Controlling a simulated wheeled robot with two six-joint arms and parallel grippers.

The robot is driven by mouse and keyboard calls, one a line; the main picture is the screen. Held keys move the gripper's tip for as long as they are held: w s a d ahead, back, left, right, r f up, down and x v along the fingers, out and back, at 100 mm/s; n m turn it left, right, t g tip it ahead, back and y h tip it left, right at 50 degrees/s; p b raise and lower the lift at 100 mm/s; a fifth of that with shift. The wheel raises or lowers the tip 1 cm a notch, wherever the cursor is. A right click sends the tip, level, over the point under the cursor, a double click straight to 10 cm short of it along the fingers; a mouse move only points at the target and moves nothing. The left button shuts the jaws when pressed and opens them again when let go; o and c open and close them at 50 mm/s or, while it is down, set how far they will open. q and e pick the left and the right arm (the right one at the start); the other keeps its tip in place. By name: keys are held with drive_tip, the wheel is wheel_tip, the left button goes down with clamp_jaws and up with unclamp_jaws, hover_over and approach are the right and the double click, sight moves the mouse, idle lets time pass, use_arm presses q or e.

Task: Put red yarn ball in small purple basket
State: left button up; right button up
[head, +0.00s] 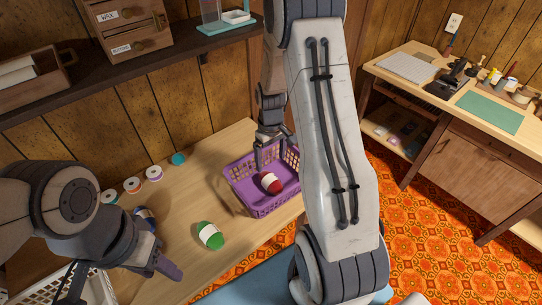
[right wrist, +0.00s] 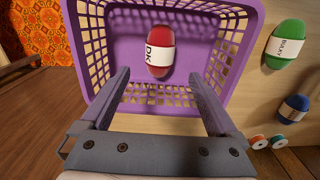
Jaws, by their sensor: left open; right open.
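The red yarn ball (head: 271,182) with a white label lies inside the small purple basket (head: 262,208), on its floor. In the right wrist view the red yarn ball (right wrist: 160,45) lies near the middle of the purple basket (right wrist: 118,55), apart from the fingers. My right gripper (head: 269,152) is open and empty, with its fingers at the basket's near side in the wrist view (right wrist: 162,82). My left gripper (head: 165,268) is open at the lower left, away from the basket and partly hidden by its own arm.
A green yarn ball (head: 210,235) and a blue yarn ball (head: 146,216) lie on the wooden table (head: 208,170). Several thread spools (head: 132,185) line the back. A white basket (head: 92,289) stands at the lower left. A dark shelf (head: 120,67) overhangs the table.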

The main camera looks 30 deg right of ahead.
drive_tip(key=s+a+r+n, duration=0.2)
drive_tip(key=s+a+r, duration=0.3)
drive_tip(key=a, duration=0.5)
drive_tip(key=s+a+r+n, duration=0.1)
drive_tip(key=s+a+r, duration=0.2)
drive_tip(key=a+r, duration=0.5)
drive_tip(key=s+a+r+n, duration=0.1)
drive_tip(key=s+a, duration=0.3)
drive_tip(key=s, duration=0.3)
drive_tip(key=s+a+r+n+y, duration=0.1)
drive_tip(key=s+a+r+n, duration=0.1)
drive_tip(key=s, duration=0.6)
drive_tip(key=shift+s+a+r, duration=0.2)
drive_tip(key=shift+a+r, duration=0.05)
drive_tip(key=shift+a, duration=0.65)
